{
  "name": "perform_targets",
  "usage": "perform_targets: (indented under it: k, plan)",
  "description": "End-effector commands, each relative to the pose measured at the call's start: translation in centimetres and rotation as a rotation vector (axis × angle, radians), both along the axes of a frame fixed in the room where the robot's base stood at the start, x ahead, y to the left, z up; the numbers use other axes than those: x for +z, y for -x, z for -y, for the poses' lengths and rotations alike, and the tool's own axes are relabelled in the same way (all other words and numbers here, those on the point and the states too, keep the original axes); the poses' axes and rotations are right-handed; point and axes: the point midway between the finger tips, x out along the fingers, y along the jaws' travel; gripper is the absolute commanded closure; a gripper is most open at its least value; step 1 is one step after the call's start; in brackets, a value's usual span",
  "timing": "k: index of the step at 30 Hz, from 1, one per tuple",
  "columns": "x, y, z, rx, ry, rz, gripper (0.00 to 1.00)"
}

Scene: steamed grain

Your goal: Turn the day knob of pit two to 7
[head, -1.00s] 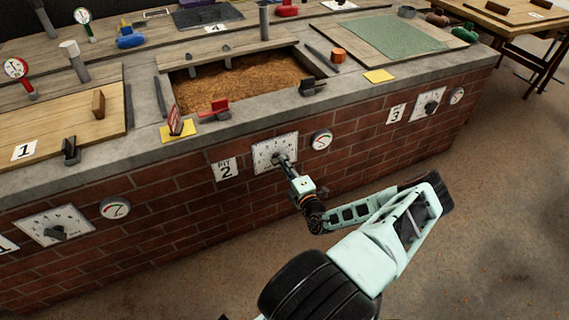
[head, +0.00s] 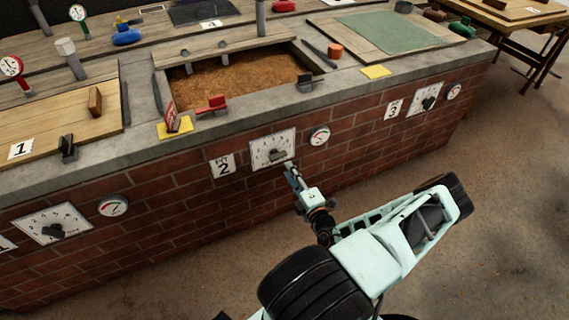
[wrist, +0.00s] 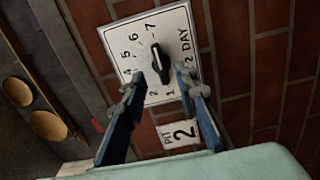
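The white day dial plate of pit two (head: 258,160) is on the brick wall beside the "PIT 2" label (head: 222,166). Its dark knob (head: 277,154) is elongated. In the wrist view the knob (wrist: 162,65) lies nearly along the line of the 7, one end towards the 7 and the other towards the low numbers. I cannot tell surely which end is the pointer. My gripper (head: 289,168) is just below and in front of the knob, apart from it. In the wrist view my gripper (wrist: 167,88) has its two blue fingers spread and empty.
A round gauge (head: 319,136) is right of the dial. Pit three's dial (head: 425,99) is farther right and pit one's dial (head: 52,224) is at the left. The stone counter edge runs above.

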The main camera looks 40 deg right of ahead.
Motion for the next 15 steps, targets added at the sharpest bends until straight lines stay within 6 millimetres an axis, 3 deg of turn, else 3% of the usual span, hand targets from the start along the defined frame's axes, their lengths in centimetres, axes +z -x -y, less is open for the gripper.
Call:
perform_targets:
  k: [6,15]
  plan:
    - [0.0,3.7,-0.8,-0.002,-0.001,0.000,0.72]
    - [0.0,4.9,-1.2,0.000,0.000,0.001,0.72]
